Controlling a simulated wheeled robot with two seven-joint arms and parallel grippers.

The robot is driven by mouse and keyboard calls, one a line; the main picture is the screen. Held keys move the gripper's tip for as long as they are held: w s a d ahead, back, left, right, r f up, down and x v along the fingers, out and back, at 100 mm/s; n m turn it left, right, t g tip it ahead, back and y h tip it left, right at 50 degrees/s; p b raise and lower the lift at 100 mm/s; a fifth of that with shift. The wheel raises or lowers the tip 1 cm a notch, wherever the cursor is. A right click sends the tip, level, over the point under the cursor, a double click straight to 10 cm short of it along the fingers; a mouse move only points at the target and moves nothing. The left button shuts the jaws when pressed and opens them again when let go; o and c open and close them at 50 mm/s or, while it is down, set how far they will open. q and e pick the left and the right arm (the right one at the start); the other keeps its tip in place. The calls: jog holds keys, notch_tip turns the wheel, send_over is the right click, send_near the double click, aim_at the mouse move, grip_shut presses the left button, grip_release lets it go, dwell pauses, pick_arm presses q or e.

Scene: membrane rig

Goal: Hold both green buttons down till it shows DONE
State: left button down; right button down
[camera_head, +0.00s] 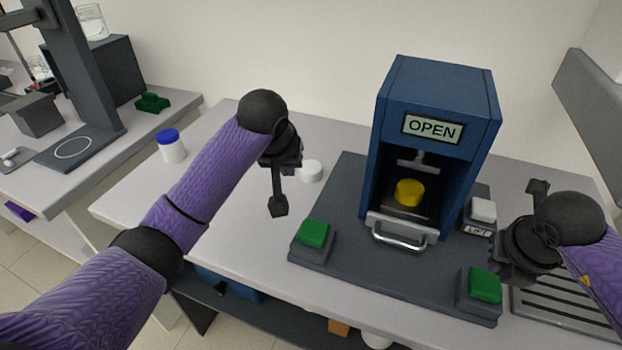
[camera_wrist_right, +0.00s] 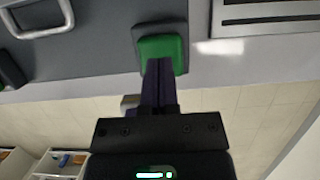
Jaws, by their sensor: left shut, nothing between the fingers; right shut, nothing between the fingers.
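The blue press (camera_head: 440,95) stands on a dark base plate (camera_head: 345,190), and its display (camera_head: 432,129) reads OPEN. A yellow round piece (camera_head: 409,192) sits inside its open front, above a silver handle (camera_head: 400,240). The left green button (camera_head: 314,233) and right green button (camera_head: 485,284) are on blocks at the plate's front corners.
A white button (camera_head: 483,210) labelled LIFT is right of the press. A white round lid (camera_head: 312,171) lies near my left gripper. A blue-capped jar (camera_head: 171,146) stands at the left. A slotted grey tray (camera_head: 560,312) is at the right edge.

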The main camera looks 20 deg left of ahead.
aim_at(488, 282)
pick_arm(q)
jog(key=s+d+r+m+g, duration=0.2)
jog(key=s+d+r+m, duration=0.15)
jog(key=d, duration=0.35)
jog(key=shift+h, duration=0.4)
jog(key=shift+s+a+f, duration=0.1)
jog(key=shift+s+f, duration=0.05)
jog(key=shift+f, duration=1.15)
jog(key=shift+s+d+f, duration=0.1)
jog(key=shift+s+f, duration=0.05)
jog(key=shift+f, duration=1.2)
jog(key=shift+s+a+f, duration=0.1)
jog(key=shift+s+f, duration=0.05)
jog(key=shift+f, duration=1.15)
jog(key=shift+f, duration=1.75)
jog(key=shift+s+f, duration=0.1)
pick_arm(e)
jog(key=shift+s+f, duration=0.1)
jog(key=shift+f, duration=1.55)
jog(key=shift+s+f, duration=0.15)
jog(key=shift+f, duration=0.15)
